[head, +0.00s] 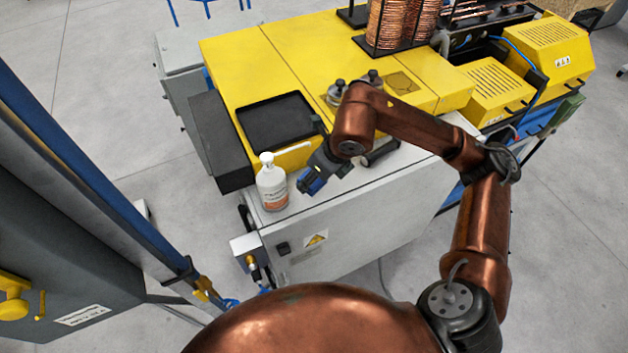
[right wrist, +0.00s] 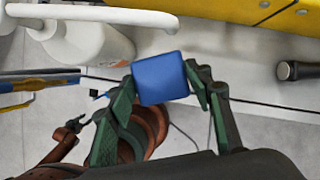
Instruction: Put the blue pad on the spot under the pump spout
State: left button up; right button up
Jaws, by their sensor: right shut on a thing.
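The blue pad (head: 311,185) is held by my right gripper (head: 317,175) above the front part of the white cabinet top, to the right of the pump bottle. In the right wrist view the blue pad (right wrist: 161,78) sits between the green fingers of my right gripper (right wrist: 163,85). The white pump bottle (head: 272,184) stands upright near the cabinet's front left corner, its spout (head: 294,149) pointing right. In the right wrist view the bottle (right wrist: 85,45) is at upper left. A small dark claw on a copper arm, seemingly my left gripper (right wrist: 68,130), shows there; its jaw state is unclear.
The white cabinet (head: 345,225) has bare top around the bottle and front edge. Behind stands a yellow machine (head: 270,60) with a black tray (head: 278,120). A dark cylinder (head: 381,152) lies right of my gripper. A grey and blue frame (head: 90,170) stands at left.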

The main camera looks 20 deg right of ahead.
jog(key=w+f, duration=0.1)
jog(key=f, duration=0.1)
jog(key=w+d+f, duration=0.1)
jog(key=w+f, duration=0.1)
jog(key=shift+d+f, duration=0.1)
jog(key=shift+f, duration=0.05)
jog(key=f, duration=0.1)
jog(key=f+p, duration=0.1)
jog(key=f, duration=0.1)
jog(key=shift+w+d+f+p, duration=0.15)
jog(key=shift+w+f+p, duration=0.15)
jog(key=shift+f, duration=0.05)
jog(key=shift+f+b, duration=0.2)
jog(key=shift+b, duration=0.1)
jog(key=o, duration=1)
jog(key=shift+r, duration=0.1)
